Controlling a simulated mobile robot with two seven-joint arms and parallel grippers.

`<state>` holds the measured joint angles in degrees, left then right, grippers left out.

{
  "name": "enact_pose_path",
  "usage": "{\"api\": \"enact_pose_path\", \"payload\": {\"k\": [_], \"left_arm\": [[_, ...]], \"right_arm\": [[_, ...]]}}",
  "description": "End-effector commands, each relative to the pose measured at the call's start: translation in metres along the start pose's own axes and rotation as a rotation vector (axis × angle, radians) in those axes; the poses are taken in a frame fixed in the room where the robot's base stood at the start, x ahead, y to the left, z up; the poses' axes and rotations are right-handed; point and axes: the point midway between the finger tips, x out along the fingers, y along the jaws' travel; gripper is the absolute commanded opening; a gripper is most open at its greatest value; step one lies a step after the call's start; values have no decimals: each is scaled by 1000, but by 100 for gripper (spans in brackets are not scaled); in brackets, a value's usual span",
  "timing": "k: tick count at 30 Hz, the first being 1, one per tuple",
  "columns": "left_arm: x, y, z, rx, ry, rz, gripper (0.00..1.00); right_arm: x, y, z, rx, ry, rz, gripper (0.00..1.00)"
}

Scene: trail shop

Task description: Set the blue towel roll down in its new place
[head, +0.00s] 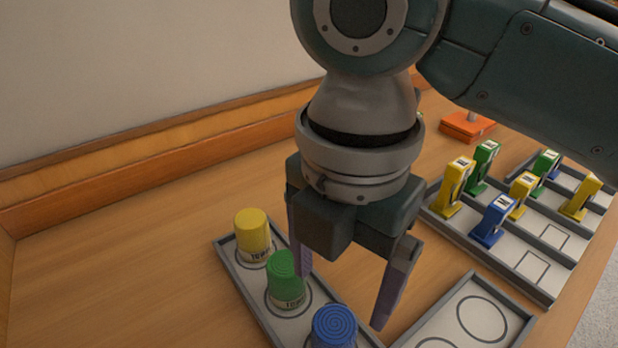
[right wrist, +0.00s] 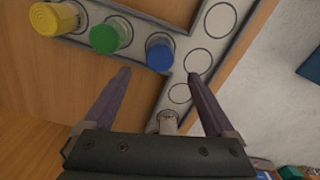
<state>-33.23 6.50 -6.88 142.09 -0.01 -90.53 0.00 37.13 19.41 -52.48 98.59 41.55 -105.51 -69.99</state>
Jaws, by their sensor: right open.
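The blue towel roll (head: 333,327) stands upright at the near end of a grey-rimmed tray (head: 232,265); the lower picture edge cuts it off. The right wrist view shows the blue roll (right wrist: 160,52) whole, in line with a green roll (head: 285,278) and a yellow roll (head: 252,232). The green and yellow rolls stand on printed circles. My right gripper (head: 340,298) is open and empty above the tray. In the right wrist view the blue roll lies just beyond the open fingertips (right wrist: 159,73), apart from both. My left gripper is not in view.
A second tray (head: 518,318) with empty circles lies to the right. A small white object (right wrist: 167,122) shows on it in the right wrist view. Farther right, a sectioned tray (head: 530,290) holds several upright coloured items. An orange block (head: 467,127) is behind. Table left is clear.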

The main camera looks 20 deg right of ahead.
Motion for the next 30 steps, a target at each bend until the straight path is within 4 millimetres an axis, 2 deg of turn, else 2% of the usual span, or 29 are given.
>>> {"api": "enact_pose_path", "payload": {"k": [4,8,11,12,14,17,21,25,27,30], "left_arm": [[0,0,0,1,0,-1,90],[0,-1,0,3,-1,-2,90],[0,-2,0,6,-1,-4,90],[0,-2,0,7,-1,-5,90],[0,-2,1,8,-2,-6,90],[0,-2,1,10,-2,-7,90],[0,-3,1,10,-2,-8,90],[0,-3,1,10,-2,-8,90],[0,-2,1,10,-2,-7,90],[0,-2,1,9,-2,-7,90]], "right_arm": [[0,-1,-3,14,8,5,90],[8,-5,-24,153,70,56,90],[15,-12,-47,411,160,125,90],[17,-17,-53,548,197,152,90],[19,-27,-56,778,244,186,90],[22,-53,-47,1170,283,225,90],[25,-100,-21,1630,254,270,90],[24,-137,-2,1888,195,310,90],[23,-148,3,1958,174,324,90],[23,-154,6,1997,160,334,90]]}}
